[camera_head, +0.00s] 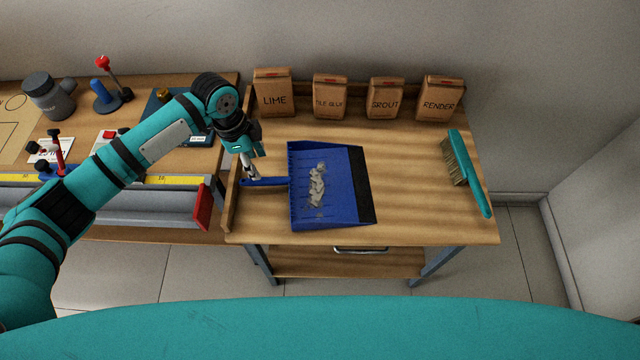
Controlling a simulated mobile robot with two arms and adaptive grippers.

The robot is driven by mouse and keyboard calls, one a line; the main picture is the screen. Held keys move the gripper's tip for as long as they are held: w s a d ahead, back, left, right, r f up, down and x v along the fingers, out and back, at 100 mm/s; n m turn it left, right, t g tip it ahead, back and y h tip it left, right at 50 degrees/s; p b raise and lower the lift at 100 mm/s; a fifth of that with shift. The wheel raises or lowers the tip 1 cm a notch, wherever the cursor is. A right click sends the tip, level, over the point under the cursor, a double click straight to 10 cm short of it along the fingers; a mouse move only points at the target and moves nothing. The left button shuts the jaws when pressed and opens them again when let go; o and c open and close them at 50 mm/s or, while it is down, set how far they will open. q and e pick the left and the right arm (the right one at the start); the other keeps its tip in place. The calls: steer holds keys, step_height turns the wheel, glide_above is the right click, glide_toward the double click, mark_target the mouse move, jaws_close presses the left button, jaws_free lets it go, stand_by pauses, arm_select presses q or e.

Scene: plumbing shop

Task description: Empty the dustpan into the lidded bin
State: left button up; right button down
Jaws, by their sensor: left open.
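The blue dustpan (345,175) lies flat on the wooden cart top, its black lip to the right and its handle (265,182) to the left. A small heap of grey debris (316,185) lies in the pan. My left gripper (248,176) is open, pointing down at the left end of the handle. I cannot tell whether its fingers are around the handle or just above it. No lidded bin shows in this view. My right gripper is not in view.
A teal brush (471,180) lies at the right of the cart top (415,205). Several brown bags, such as the LIME bag (274,93), stand along the back. Floor shows at right.

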mark_target(266, 179)
arm_select(q)
steer(key=f+b, duration=0.4)
steer(key=shift+d+f+b, duration=0.3)
steer(key=shift+f, duration=0.1)
steer(key=shift+w+d+f+b, duration=0.1)
steer(key=shift+d+f+b, duration=0.1)
steer(key=shift+f, duration=0.65)
steer(key=shift+d+f+b, duration=0.15)
steer(key=shift+f+b, duration=0.05)
steer(key=shift+f, duration=0.65)
jaws_close()
steer(key=shift+r, duration=0.2)
step_height(266, 179, up, 12)
steer(key=p, duration=1.2)
steer(key=shift+f, duration=0.15)
